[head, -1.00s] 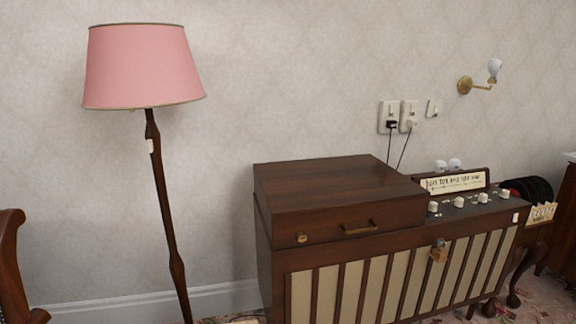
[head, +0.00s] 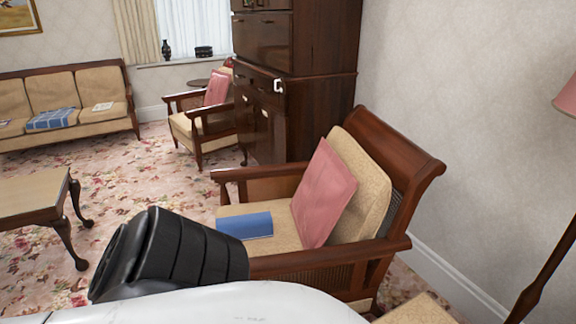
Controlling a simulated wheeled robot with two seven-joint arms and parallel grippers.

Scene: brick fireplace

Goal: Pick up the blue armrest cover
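A flat, plain blue rectangular piece (head: 245,226) lies on the beige seat of the near armchair (head: 391,165), left of a pink cushion (head: 323,193). I cannot tell for sure whether it is cloth or a book. A folded blue patterned cloth (head: 52,119) lies on the far sofa's seat at the left. Neither is touched by me. A black ribbed part and a white part of my own body fill the bottom of the view and cover part of the armchair's front. Neither gripper shows.
A dark wooden cabinet (head: 296,100) stands behind the armchair, with another armchair (head: 205,122) beyond it. A low wooden table (head: 30,194) is at the left. Flowered carpet (head: 137,181) lies open between them. A floor lamp (head: 546,271) stands at the right edge.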

